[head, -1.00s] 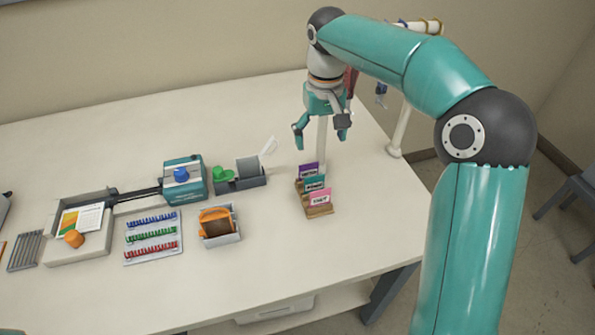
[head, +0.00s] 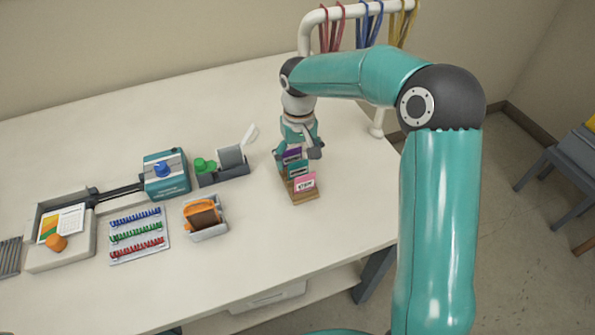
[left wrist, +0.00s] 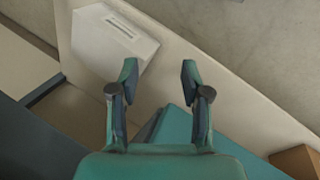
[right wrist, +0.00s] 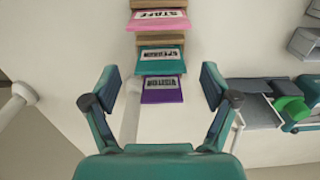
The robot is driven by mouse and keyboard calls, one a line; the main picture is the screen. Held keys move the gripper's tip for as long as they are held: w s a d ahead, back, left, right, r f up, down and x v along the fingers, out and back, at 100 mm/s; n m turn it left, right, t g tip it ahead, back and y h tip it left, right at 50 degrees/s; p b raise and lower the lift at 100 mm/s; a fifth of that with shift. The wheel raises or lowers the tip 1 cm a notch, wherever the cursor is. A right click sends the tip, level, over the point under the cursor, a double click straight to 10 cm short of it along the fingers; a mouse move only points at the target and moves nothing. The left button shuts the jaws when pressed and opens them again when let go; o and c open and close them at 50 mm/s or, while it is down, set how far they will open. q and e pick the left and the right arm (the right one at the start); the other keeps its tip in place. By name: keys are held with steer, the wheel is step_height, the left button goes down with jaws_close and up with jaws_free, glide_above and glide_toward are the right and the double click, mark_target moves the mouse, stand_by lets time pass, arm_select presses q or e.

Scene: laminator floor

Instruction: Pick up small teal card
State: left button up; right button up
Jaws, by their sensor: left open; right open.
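The small teal card (head: 299,171) stands in the middle slot of a wooden stepped holder (head: 306,195), between a purple card (head: 291,155) and a pink card (head: 305,183). My right gripper (head: 297,154) is at the rear of the holder and partly covered by the cards. In the right wrist view, the teal card (right wrist: 160,60) lies just beyond the open, empty fingers (right wrist: 160,80), with the purple card (right wrist: 162,90) nearest, between them. My left gripper (left wrist: 159,68) is open and empty in the left wrist view, above a white box (left wrist: 112,42).
An orange item in a grey tray (head: 207,231) stands left of the holder. A white rack (head: 376,128) with hanging lanyards (head: 369,24) is at the back right. The table in front is clear.

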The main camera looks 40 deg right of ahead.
mark_target(298, 169)
step_height(298, 169, down, 4)
steer(key=shift+f+p, duration=0.2)
steer(key=shift+p, duration=0.15)
steer(key=c, duration=0.9)
